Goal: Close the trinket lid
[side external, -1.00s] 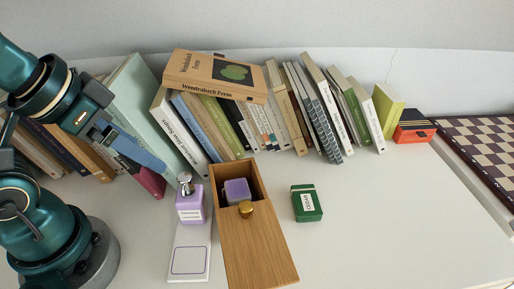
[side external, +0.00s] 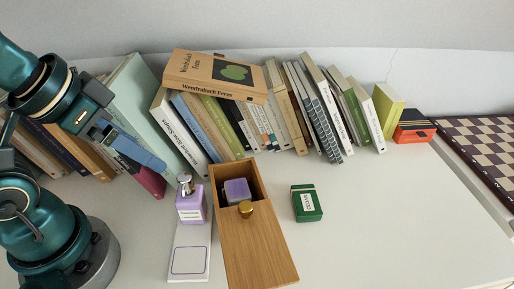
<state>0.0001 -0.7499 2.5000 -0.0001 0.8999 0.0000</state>
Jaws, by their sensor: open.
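The trinket box is a wooden box with a sliding wooden lid (side external: 258,250) that has a round brass knob (side external: 245,209). The lid is drawn toward the front, so the back part of the box (side external: 213,180) is open. A purple block-like item (side external: 237,191) sits inside the opening, and a darker thing beside it is mostly hidden. My gripper (side external: 158,166) is open and empty, with blue fingers, in the air left of the box and near the books. It is apart from the lid and knob.
A green box (side external: 307,203) stands to the right. A row of books (side external: 225,125) lines the back. The table's right front is clear.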

